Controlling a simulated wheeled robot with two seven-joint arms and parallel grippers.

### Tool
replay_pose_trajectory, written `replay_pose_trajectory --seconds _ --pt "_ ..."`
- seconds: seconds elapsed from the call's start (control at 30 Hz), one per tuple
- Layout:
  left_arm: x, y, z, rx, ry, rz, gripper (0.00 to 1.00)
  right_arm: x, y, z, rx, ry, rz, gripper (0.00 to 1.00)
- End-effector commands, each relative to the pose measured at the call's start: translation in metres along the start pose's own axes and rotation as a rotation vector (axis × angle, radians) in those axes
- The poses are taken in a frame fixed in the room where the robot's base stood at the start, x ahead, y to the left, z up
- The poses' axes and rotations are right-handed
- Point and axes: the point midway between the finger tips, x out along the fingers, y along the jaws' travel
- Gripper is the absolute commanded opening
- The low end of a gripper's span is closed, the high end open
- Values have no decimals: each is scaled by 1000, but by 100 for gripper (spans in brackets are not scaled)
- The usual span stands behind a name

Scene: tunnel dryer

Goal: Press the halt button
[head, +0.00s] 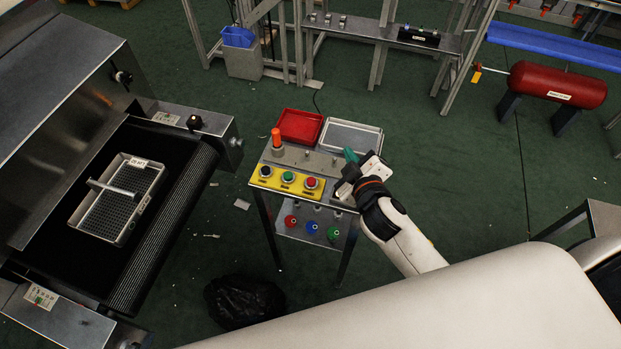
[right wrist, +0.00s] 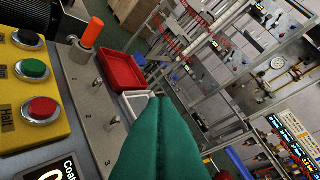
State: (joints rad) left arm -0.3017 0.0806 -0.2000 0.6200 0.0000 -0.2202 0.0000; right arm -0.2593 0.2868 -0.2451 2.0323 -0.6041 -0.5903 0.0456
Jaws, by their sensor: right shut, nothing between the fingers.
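The halt button (right wrist: 41,109) is a red round cap in a silver ring at the near end of a yellow panel, with a "Halt" label beside it in the right wrist view. In the head view this red button (head: 311,183) is the rightmost of three on the yellow panel (head: 285,193), right of a green button (head: 288,177) and a dark one (head: 265,171). My right gripper (head: 350,156), with green fingers, is shut and empty. It is right of the panel and apart from the halt button. In the right wrist view its fingers (right wrist: 160,110) point past the panel. My left gripper is not in view.
An orange post (head: 276,139) stands at the panel's back left. A red tray (head: 300,126) and a grey tray (head: 351,137) lie behind. Small levers stand on the grey plate. A dryer belt with a mesh basket (head: 107,233) is at left. A black bag (head: 244,301) lies on the floor.

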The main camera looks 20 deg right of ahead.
Motion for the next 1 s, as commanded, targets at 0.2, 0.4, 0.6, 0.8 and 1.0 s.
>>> replay_pose_trajectory --seconds 0.2,0.4,0.6,0.8,1.0 --pt "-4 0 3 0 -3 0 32 13 -30 102 -379 -469 -126 0" --pt "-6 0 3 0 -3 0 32 1 -9 162 -809 -859 -117 0" --pt "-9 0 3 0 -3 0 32 -4 29 160 -1288 -1136 36 0" --pt "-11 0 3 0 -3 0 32 8 43 112 -1700 -1236 287 0" --pt "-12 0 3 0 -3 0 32 18 35 74 -1912 -1225 473 0"
